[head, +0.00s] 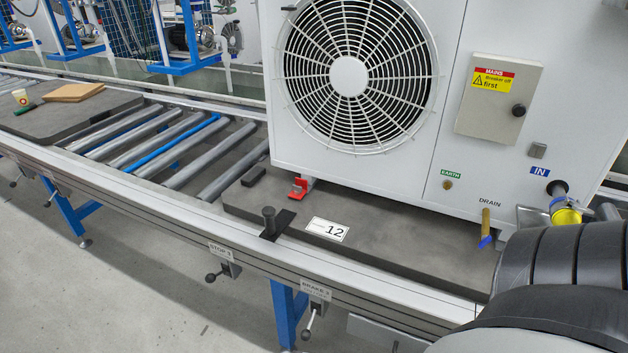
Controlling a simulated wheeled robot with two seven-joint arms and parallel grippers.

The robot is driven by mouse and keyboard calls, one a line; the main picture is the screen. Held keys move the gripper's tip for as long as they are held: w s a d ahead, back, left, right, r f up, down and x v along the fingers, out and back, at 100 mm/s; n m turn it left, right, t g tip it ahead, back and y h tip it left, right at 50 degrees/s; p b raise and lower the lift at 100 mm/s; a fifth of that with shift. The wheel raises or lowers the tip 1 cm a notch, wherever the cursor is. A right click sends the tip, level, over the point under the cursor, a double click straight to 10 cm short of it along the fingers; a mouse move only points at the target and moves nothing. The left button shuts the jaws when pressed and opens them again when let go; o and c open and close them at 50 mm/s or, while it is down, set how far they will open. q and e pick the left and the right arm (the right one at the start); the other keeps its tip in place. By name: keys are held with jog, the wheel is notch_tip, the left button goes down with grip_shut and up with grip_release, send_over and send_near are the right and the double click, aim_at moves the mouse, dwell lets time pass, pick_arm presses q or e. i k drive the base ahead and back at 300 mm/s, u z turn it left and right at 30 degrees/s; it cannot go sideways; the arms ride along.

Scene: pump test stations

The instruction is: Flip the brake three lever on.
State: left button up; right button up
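The brake lever (311,320) hangs under the conveyor's front rail, below a small plate (315,291) that seems to read "BRAKE 3". Its dark knob points down and slightly left. A dark arm part of mine fills the lower right corner, well right of the lever. Neither gripper shows, and nothing touches the lever.
A similar lever (221,271) under a "STOP" plate sits to the left, its knob pointing left. A large white fan unit (455,40) stands on a grey pallet (385,258) above. A blue leg (284,312) stands just left of the brake lever.

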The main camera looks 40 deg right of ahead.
aim_at(305, 335)
jog(key=z, duration=0.95)
jog(key=i, duration=0.2)
jog(key=z, duration=3.15)
jog(key=k, duration=1.75)
jog(key=u, duration=1.7)
